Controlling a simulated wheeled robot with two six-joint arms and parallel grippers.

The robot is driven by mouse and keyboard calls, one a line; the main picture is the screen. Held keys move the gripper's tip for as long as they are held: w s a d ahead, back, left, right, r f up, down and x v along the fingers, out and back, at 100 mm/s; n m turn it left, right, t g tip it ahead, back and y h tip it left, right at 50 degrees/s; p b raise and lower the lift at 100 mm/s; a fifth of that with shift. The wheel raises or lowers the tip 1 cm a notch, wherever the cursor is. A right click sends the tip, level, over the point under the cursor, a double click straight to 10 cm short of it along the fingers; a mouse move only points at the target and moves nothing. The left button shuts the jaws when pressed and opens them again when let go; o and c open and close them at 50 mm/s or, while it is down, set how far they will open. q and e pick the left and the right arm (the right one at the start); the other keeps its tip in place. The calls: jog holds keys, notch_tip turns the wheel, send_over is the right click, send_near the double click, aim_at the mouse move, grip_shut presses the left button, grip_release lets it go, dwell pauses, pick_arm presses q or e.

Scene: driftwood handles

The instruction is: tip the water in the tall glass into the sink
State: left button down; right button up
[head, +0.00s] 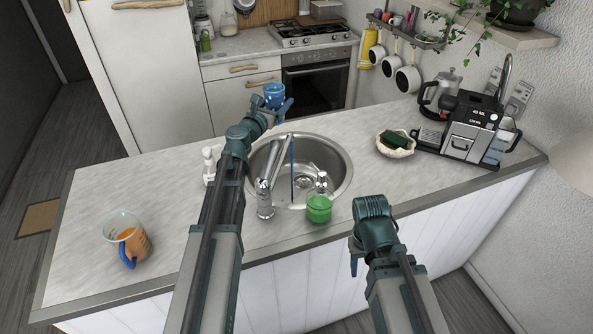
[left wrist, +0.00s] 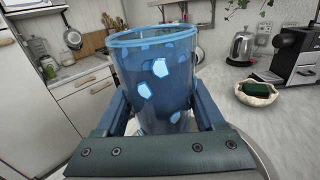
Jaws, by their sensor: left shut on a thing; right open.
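The tall glass is a blue, see-through tumbler (head: 274,92) with pale patches; it fills the middle of the left wrist view (left wrist: 155,75). My left gripper (head: 275,106) is shut around it and holds it roughly upright, above the far side of the sink. The water level inside cannot be made out. The round steel sink (head: 335,160) is set in the counter, with a tap (head: 265,200) at its near edge. A thin blue vertical line, like a stream of water, shows below the tap's spout. My right gripper (head: 354,258) is open and empty by the counter's front edge.
A white soap dispenser (head: 209,165) is left of the sink. A bowl with a sponge (head: 396,144) and a coffee machine (head: 470,132) are right.

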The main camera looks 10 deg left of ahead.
pick_arm(q)
jog(key=shift+w+d+f+b, duration=0.15)
jog(key=shift+w+f+b, duration=0.15)
jog(key=shift+w+f, duration=0.3)
pick_arm(e)
jog(key=shift+w+d+f, duration=0.1)
jog(key=shift+w+f, duration=0.45)
jog(key=shift+w, duration=0.05)
jog(key=shift+r, duration=0.1)
pick_arm(q)
jog(key=shift+s+a+f+m+g+y+p, duration=0.15)
jog(key=shift+a+f+m+g+p, duration=0.2)
jog(key=shift+m, duration=0.55)
jog(key=shift+s+a+f+m+g+y+p, duration=0.15)
jog(key=shift+a+f+m+g+p, duration=0.2)
jog(key=shift+m, duration=0.55)
pick_arm(e)
jog(key=shift+s+r, duration=0.1)
jog(key=shift+r, duration=0.4)
pick_arm(q)
jog(key=shift+a+f+m+g+y+p, duration=0.2)
jog(key=shift+f+m+g+y, duration=0.15)
jog(key=shift+f+m, duration=0.35)
jog(key=shift+a+f+m+g+y+p, duration=0.1)
jog(key=shift+a+f+m+g+y, duration=0.25)
jog(key=shift+m, duration=0.65)
pick_arm(e)
jog(key=shift+r, duration=0.4)
dwell(2.3)
